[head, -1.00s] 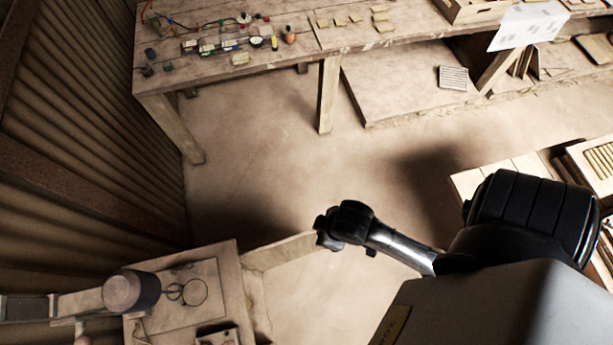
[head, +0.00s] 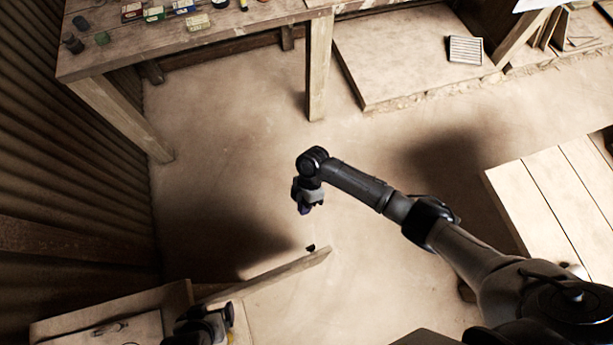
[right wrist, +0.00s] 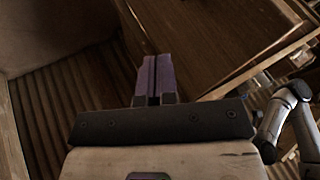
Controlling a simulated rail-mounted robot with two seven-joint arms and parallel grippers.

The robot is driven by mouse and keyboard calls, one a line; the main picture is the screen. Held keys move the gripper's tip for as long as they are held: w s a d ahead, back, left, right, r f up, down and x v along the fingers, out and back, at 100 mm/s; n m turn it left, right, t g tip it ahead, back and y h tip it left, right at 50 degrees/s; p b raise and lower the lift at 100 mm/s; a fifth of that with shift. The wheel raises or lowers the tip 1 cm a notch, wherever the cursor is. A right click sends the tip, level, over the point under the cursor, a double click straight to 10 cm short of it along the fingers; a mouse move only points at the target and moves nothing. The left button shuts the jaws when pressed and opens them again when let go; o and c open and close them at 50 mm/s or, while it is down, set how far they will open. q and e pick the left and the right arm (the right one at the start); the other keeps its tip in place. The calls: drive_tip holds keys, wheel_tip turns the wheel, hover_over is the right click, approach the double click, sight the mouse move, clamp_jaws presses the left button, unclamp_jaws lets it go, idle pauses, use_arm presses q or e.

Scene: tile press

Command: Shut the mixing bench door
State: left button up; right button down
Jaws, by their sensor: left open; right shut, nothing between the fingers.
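The mixing bench (head: 95,328) is at the lower left of the head view, partly cut off. Its door (head: 275,274) stands open, seen edge-on, reaching out to the right over the floor. A small black knob (head: 310,248) sits near its free end. My right gripper (head: 305,207) is shut and empty, pointing down, apart from the knob in the picture. In the right wrist view its purple fingers (right wrist: 154,80) are together, with a brown wooden panel beyond. My left gripper (head: 205,325) is open at the bench's right side; its fingertips are hard to make out.
A long worktable (head: 195,45) with small jars stands at the back left. A low platform (head: 400,55) is at the back. A slatted wooden table (head: 560,195) is at the right. A corrugated wall (head: 75,170) bounds the left. The floor between is clear.

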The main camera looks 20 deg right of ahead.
use_arm(q)
drive_tip(key=shift+w+f, duration=0.15)
drive_tip(key=shift+f, duration=0.45)
use_arm(e)
drive_tip(key=s+d+x, duration=0.1)
drive_tip(key=s+x, duration=0.1)
drive_tip(key=x, duration=1)
drive_tip(key=shift+d, duration=0.3)
drive_tip(key=shift+s+r, duration=0.1)
drive_tip(key=shift+r, duration=0.1)
